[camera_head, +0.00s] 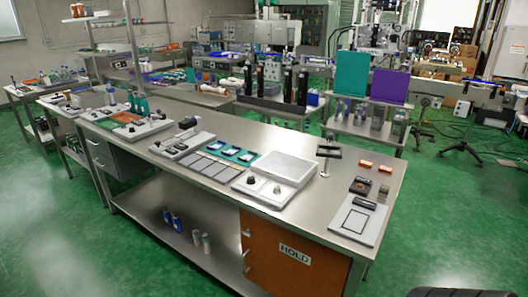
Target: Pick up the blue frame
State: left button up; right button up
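No single thing stands out clearly as the blue frame. On the long steel workbench (330,207), several small blue and teal square pieces with pale centres lie in a row; one blue piece (247,157) is at the right end, beside a large pale grey box device. They are too small to tell whether one of them is a frame. A flat grey board with a dark rectangular outline (354,219) lies near the bench's right front corner. Neither of my grippers is in view.
The grey box device (274,169) and a black stand (327,152) occupy the bench. Orange pieces (384,168) lie at the right. An orange cabinet marked HOLD (265,255) is below. Teal (352,74) and purple (390,86) panels stand behind.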

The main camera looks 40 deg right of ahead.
aim_at(216, 145)
jog(key=z, duration=1.2)
